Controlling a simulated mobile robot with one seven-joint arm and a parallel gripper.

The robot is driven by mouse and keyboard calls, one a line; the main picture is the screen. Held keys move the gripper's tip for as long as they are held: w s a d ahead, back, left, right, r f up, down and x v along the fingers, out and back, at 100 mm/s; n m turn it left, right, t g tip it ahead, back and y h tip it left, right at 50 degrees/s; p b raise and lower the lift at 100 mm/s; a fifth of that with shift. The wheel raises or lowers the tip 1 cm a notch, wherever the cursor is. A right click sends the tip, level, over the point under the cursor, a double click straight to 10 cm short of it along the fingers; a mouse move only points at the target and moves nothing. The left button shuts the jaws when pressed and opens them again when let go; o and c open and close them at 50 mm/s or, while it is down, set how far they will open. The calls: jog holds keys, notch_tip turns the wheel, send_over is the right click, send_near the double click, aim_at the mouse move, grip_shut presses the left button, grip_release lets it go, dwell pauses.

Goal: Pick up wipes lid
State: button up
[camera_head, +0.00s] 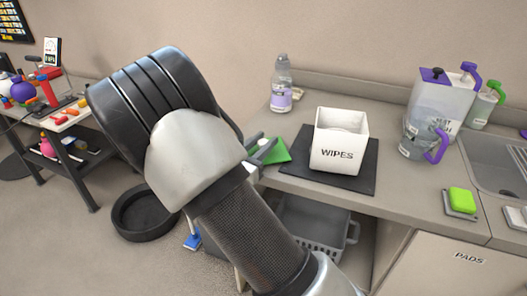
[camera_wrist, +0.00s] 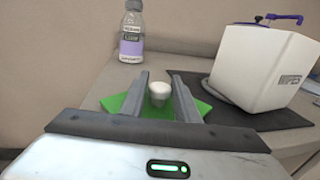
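The wipes lid (camera_wrist: 112,103) is a flat green square with a pale round knob (camera_wrist: 160,92) on top. It lies on the counter's left end, and its green corner shows in the head view (camera_head: 282,151). My gripper (camera_wrist: 160,76) is over the lid, with one finger on each side of the knob. The fingers are apart and the gripper looks open. I cannot tell whether either finger touches the knob. In the head view my gripper (camera_head: 264,149) is partly hidden behind my arm.
The white WIPES box (camera_head: 338,152) stands open-topped on a dark mat (camera_head: 360,180) right of the lid. A purple-labelled bottle (camera_head: 281,90) stands behind the lid. A jug (camera_head: 440,100), a measuring cup (camera_head: 418,143) and a sink (camera_head: 500,160) are farther right.

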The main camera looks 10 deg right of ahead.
grip_shut()
